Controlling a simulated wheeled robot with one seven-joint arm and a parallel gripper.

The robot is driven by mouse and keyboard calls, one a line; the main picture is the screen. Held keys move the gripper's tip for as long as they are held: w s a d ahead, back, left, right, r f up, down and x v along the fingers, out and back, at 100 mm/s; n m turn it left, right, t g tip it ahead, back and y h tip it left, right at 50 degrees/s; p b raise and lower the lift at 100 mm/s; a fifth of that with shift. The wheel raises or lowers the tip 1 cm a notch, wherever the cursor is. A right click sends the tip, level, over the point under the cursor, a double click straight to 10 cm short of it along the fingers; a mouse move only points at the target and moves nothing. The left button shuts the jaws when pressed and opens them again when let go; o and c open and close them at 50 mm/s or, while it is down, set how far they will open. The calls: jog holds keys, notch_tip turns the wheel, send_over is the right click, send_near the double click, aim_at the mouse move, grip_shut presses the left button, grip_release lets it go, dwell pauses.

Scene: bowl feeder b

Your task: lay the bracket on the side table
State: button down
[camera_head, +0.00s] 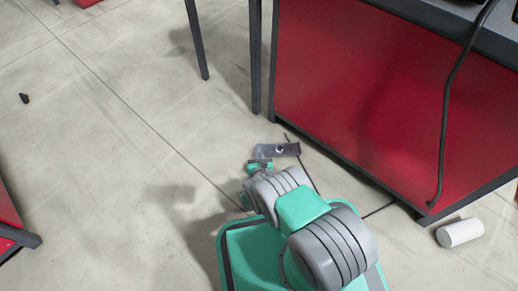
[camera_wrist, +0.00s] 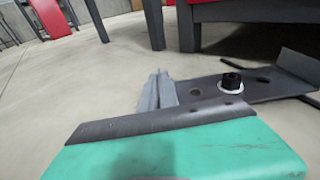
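The bracket (camera_head: 288,150) is a dark grey bent metal plate at the tip of my arm in the head view. In the wrist view the bracket (camera_wrist: 202,92) lies close across the gripper's teal body, with holes, a black bolt with a white washer, and an upturned flange at right. My gripper (camera_head: 260,164) appears shut on the bracket's near edge; one light grey finger (camera_wrist: 156,92) shows against it and the other is hidden. The height above the floor is unclear. No side table top is in view; dark legs (camera_head: 255,60) stand beyond the bracket.
A large red-panelled bench (camera_head: 370,100) with a dark frame stands at right, with a black cable hanging down it. A white cylinder (camera_head: 460,233) lies on the floor by its corner. A red piece with a dark foot (camera_head: 18,238) stands at far left. The floor between is mostly clear.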

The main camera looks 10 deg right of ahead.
jog(key=shift+f, duration=0.25)
jog(key=c, duration=2.1)
grip_release()
jog(key=shift+f, duration=0.15)
jog(key=o, duration=0.5)
